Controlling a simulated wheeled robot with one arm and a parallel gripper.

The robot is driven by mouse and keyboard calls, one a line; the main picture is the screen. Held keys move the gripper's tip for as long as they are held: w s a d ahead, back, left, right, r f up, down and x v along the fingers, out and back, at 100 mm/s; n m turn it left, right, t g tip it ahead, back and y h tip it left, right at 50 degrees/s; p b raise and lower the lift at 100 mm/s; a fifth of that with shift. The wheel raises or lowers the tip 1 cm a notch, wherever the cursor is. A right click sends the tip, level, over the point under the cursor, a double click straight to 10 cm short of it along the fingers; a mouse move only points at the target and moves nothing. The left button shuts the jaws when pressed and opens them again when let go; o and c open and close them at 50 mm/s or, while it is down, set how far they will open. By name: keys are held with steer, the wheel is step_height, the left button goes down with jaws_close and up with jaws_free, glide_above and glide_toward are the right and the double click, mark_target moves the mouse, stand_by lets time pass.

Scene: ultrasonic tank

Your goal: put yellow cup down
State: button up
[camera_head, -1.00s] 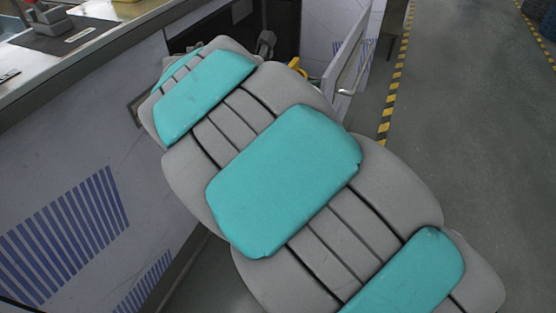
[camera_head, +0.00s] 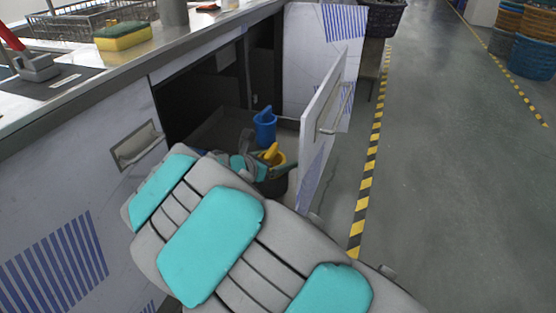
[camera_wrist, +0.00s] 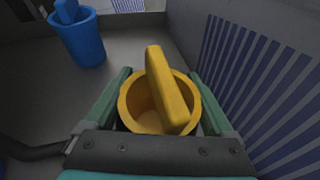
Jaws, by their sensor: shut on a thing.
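The yellow cup (camera_wrist: 146,120) is between my gripper's fingers (camera_wrist: 158,100) in the wrist view, with a long yellow piece sticking up across its mouth. My gripper is shut on the cup's sides. In the head view, the cup (camera_head: 279,158) shows just past my arm, inside the open compartment under the counter, near the open white door. My arm partly covers it, and my gripper (camera_head: 268,168) is only partly visible. The cup's base is hidden, so I cannot tell whether it touches the compartment floor.
A blue cup (camera_head: 265,130) stands farther back in the compartment; it also shows at the upper left of the wrist view (camera_wrist: 78,42). The open white door (camera_head: 322,125) with a handle borders the right. Grey floor (camera_wrist: 35,85) is bare left of the yellow cup. A sponge (camera_head: 124,37) lies on the counter.

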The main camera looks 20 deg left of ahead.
steer(key=o, duration=1.1)
steer(key=shift+s+a+r, duration=0.1)
steer(key=shift+s+r, duration=0.1)
steer(key=p+v, duration=0.1)
steer(key=v, duration=1)
steer(key=shift+s+r, duration=0.15)
steer(key=shift+s, duration=0.1)
